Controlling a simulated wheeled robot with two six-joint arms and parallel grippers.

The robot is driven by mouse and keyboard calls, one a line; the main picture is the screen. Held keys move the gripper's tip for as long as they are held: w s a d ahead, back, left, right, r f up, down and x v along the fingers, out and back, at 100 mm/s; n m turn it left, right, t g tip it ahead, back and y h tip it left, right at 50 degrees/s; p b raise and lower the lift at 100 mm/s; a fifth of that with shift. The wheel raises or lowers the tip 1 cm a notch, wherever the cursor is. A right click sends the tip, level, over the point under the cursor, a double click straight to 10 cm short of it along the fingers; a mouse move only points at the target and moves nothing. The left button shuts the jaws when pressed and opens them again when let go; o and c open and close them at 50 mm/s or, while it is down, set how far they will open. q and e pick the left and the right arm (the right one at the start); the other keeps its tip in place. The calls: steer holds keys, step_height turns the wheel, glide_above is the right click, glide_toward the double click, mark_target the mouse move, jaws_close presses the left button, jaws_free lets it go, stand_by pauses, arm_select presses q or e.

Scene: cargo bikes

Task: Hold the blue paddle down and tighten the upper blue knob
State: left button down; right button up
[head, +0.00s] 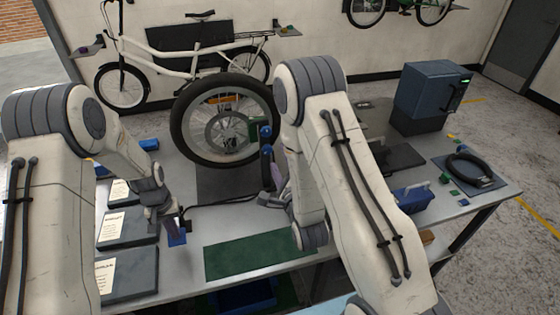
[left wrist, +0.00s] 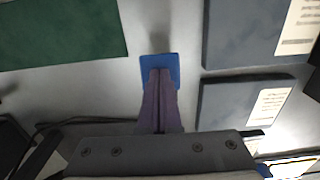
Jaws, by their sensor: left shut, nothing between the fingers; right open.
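The blue paddle (head: 177,240) lies at the front of the bench, left of the green mat. My left gripper (head: 181,229) is shut and empty, with its fingertips over the paddle. In the left wrist view the purple fingers (left wrist: 160,74) overlap the blue paddle (left wrist: 148,62); I cannot tell whether they press on it. The upper blue knob (head: 265,133) is on a dark upright fixture beside the wheel, with more blue below it. My right gripper (head: 276,172) is open, just below and right of the knob, partly hidden by its own arm.
A bicycle wheel (head: 222,125) stands upright behind the fixture. A green mat (head: 258,254) lies on the front of the bench. Dark grey cases (head: 128,268) with paper labels lie at left. A blue toolbox (head: 411,197) and a dark blue machine (head: 430,97) stand at right.

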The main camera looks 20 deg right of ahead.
arm_select(q)
step_height(320, 180, up, 7)
steer(key=p, duration=0.5)
stand_by(0.5)
steer(key=shift+r, duration=0.1)
